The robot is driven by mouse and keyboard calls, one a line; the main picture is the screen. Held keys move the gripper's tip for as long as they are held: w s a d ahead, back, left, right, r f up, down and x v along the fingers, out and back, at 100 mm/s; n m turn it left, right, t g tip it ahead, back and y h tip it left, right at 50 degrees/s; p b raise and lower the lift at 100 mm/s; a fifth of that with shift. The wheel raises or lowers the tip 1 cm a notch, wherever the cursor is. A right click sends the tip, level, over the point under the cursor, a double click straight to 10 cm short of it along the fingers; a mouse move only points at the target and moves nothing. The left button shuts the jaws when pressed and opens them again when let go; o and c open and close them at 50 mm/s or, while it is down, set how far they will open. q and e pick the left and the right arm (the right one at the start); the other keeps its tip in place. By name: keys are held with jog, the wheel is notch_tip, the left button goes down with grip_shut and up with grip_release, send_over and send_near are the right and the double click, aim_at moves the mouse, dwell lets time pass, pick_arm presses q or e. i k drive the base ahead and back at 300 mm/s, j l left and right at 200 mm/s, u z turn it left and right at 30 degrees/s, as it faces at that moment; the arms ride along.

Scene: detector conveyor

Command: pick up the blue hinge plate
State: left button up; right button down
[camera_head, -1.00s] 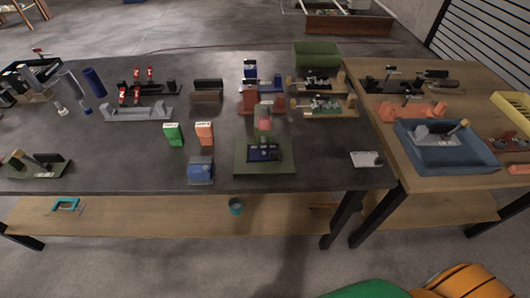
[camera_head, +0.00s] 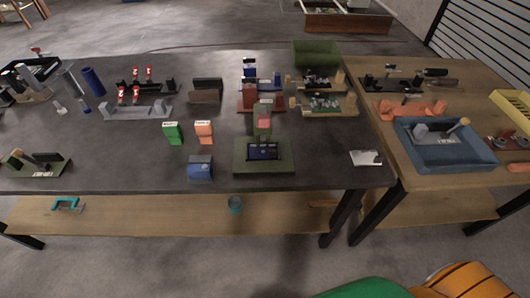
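I cannot tell for certain which part is the blue hinge plate. A dark blue flat piece (camera_head: 264,151) lies on a green fixture base (camera_head: 264,169) near the front middle of the dark table. A blue block-like object (camera_head: 200,168) with a grey top sits to its left near the front edge. A small blue part (camera_head: 250,73) stands in a fixture at the back middle. Neither of my grippers is in view.
The dark table (camera_head: 110,168) carries several fixtures, a green box (camera_head: 173,133) and an orange box (camera_head: 204,132). A blue tray (camera_head: 480,160) stands on the wooden table at right. A green bin (camera_head: 317,53) is at the back.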

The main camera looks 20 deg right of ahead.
aim_at(261, 151)
jog(key=l+z, duration=0.2)
jog(key=z, duration=0.2)
jog(key=i+l+z, duration=0.1)
jog(key=z, duration=0.35)
jog(key=i+l+z, duration=0.1)
jog(key=l+z, duration=0.15)
jog(key=z, duration=0.15)
jog(key=i+l+z, duration=0.1)
jog(key=z, duration=0.3)
jog(key=l, duration=0.05)
